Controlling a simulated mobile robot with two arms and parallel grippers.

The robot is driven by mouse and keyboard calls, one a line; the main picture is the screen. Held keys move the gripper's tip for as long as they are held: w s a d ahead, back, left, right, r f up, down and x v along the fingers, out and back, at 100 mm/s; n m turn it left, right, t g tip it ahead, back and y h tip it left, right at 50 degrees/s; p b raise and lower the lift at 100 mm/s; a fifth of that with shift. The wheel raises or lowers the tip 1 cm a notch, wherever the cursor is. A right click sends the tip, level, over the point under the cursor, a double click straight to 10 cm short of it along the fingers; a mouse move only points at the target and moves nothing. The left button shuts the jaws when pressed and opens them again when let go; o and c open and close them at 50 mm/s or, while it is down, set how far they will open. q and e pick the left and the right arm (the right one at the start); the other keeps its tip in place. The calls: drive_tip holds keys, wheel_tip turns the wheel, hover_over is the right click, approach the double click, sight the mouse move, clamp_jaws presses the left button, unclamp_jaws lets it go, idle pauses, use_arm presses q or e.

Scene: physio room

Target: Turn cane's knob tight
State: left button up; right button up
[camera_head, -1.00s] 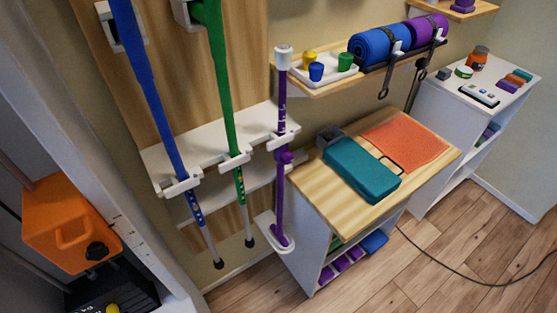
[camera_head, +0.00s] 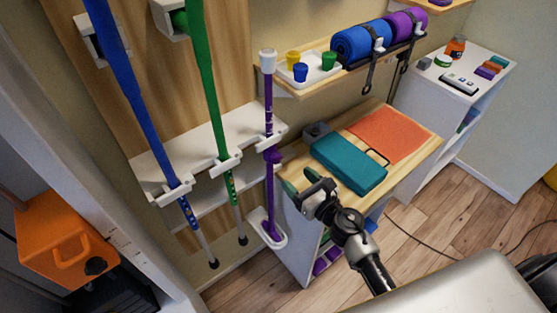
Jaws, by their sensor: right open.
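A purple cane (camera_head: 268,125) stands upright at the right end of the white rack, its foot in a white holder (camera_head: 268,240) and a white cap on top. A purple knob (camera_head: 273,157) sits about midway up its shaft. A blue cane (camera_head: 140,105) and a green cane (camera_head: 212,100) hang to its left in the rack. My right gripper (camera_head: 298,186) is open and empty, to the right of the purple cane and a little below the knob, apart from both. My left gripper is out of view.
A wooden-topped cabinet (camera_head: 402,160) holding a teal case (camera_head: 348,163) and an orange cloth (camera_head: 390,136) stands behind my right gripper. A shelf with a white tray (camera_head: 318,72) and rolled mats (camera_head: 360,42) is above. An orange container (camera_head: 62,240) is at lower left.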

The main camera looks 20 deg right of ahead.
sight(279, 162)
drive_tip(key=p+x, duration=0.1)
drive_tip(key=x, duration=0.6)
drive_tip(key=shift+w+a, duration=0.15)
drive_tip(key=shift+w, duration=0.25)
drive_tip(key=shift+c, duration=0.3)
drive_tip(key=c, duration=0.9)
drive_tip(key=shift+o, duration=0.2)
